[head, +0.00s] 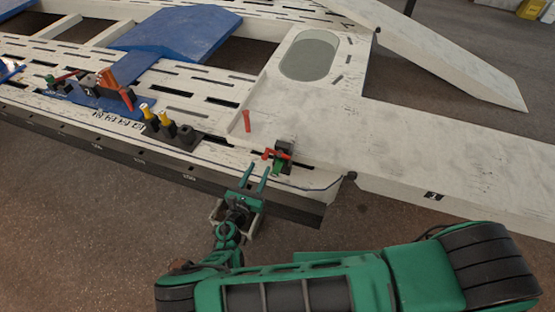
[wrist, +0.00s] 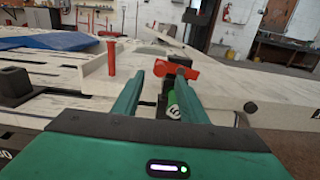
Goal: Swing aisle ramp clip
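The ramp clip (head: 285,148) sits on the edge of the white bench, by the near end of the ramp. It has a black block, a red lever and a green part. In the wrist view its red lever (wrist: 178,68) lies ahead, near my right fingertip, and the green part (wrist: 172,107) shows between my fingers. My gripper (head: 256,168) is open, with its two green fingers (wrist: 159,78) apart and pointing toward the clip. I cannot tell whether the right finger touches the clip. The aisle ramp (head: 430,150) runs off to the right.
A red pin (head: 246,121) stands on the bench left of the clip; it also shows in the wrist view (wrist: 111,58). A black holder with yellow-topped tools (head: 167,124) and a blue tool tray (head: 95,98) lie further left. A second ramp (head: 440,55) slopes down behind.

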